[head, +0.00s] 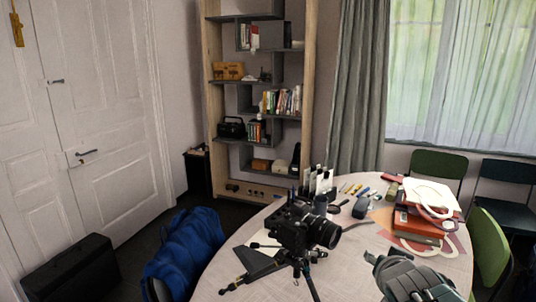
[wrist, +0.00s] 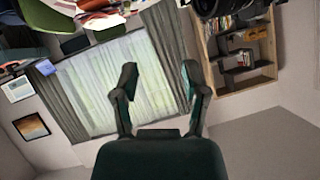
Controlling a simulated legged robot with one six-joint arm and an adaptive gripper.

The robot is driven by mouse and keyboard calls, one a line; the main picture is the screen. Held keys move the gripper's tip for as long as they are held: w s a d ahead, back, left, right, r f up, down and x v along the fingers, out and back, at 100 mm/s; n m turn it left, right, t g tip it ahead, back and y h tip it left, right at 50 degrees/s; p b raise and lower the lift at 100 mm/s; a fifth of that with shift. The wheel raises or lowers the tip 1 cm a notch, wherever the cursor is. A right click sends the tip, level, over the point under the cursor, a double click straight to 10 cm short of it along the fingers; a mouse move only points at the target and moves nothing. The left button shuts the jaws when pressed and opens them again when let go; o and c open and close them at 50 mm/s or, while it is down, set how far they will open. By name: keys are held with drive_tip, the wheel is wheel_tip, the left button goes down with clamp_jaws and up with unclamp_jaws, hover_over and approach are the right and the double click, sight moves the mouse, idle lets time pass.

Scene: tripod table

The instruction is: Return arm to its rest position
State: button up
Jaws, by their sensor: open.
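My gripper (wrist: 159,78) shows in the wrist view with its two dark fingers spread apart and nothing between them. Past the fingers are the curtained window and bare wall, so it is clear of the objects on the table. In the head view part of my arm (head: 405,281) shows at the lower right, in front of the round table (head: 362,265). The fingers cannot be made out clearly there. The wrist picture is turned over, with the table's things along its top edge.
A black camera on a tripod (head: 303,228) stands on the table, left of my arm. Stacked red books (head: 418,226) with papers lie behind my arm. Chairs surround the table; a bookshelf (head: 261,100) stands behind.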

drive_tip(key=s+a+f+n+g+y, duration=0.1)
drive_tip(key=s+a+f+n+g, duration=0.1)
drive_tip(key=s, duration=0.7)
drive_tip(key=s+a+f+n+g+y, duration=0.1)
drive_tip(key=s+a+f+n+g, duration=0.1)
drive_tip(key=s, duration=0.7)
drive_tip(key=a+n+g, duration=0.1)
drive_tip(key=a+g, duration=0.1)
drive_tip(key=a, duration=0.1)
drive_tip(key=shift+n+g, duration=0.3)
drive_tip(key=shift+a+f, duration=0.1)
